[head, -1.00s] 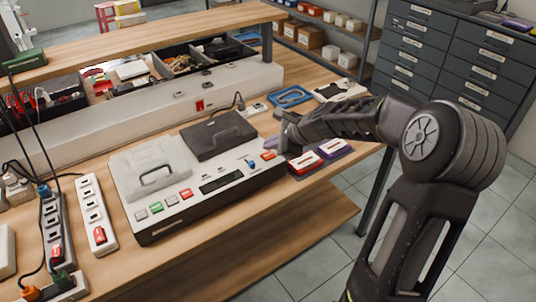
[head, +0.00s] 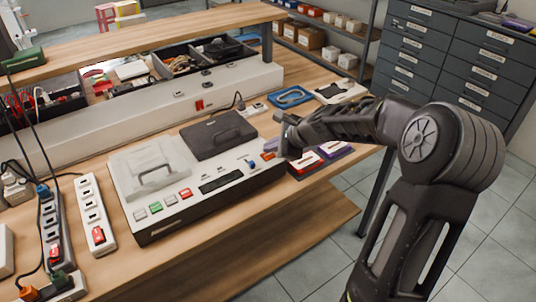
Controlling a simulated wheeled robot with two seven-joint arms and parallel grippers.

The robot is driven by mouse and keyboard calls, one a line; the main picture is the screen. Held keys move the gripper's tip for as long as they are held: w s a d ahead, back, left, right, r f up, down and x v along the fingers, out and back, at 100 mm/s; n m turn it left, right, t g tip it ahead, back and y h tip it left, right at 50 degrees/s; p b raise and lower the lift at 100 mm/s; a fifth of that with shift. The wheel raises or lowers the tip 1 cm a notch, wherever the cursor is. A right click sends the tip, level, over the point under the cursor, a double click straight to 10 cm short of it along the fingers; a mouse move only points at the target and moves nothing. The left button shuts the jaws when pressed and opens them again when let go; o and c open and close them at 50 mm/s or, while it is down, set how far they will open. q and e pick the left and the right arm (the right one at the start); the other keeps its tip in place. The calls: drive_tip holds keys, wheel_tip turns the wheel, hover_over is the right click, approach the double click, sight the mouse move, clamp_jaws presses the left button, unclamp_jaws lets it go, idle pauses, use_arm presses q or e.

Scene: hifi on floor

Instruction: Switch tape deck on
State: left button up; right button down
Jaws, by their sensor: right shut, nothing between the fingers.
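The tape deck (head: 205,212) is a white and black unit on the wooden workbench. It has a light lid with a handle on its left and a dark lid with a handle on its right. A red switch (head: 268,156) sits at the right end, partly hidden by my gripper. My right gripper (head: 279,135) is shut and empty, just above and beside that right end. I cannot tell whether it touches the deck. My left gripper is not in view.
Drawer cabinets (head: 450,60) stand at the back right.

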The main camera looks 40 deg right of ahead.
sight(271, 156)
drive_tip(key=shift+f+b, duration=0.3)
drive_tip(key=shift+f, duration=0.1)
drive_tip(key=shift+r, duration=0.1)
idle(0.3)
drive_tip(key=shift+r+p, duration=0.8)
drive_tip(key=shift+r, duration=0.05)
drive_tip(key=shift+r, duration=0.1)
wheel_tip(271, 156, up, 6)
drive_tip(key=p, duration=0.5)
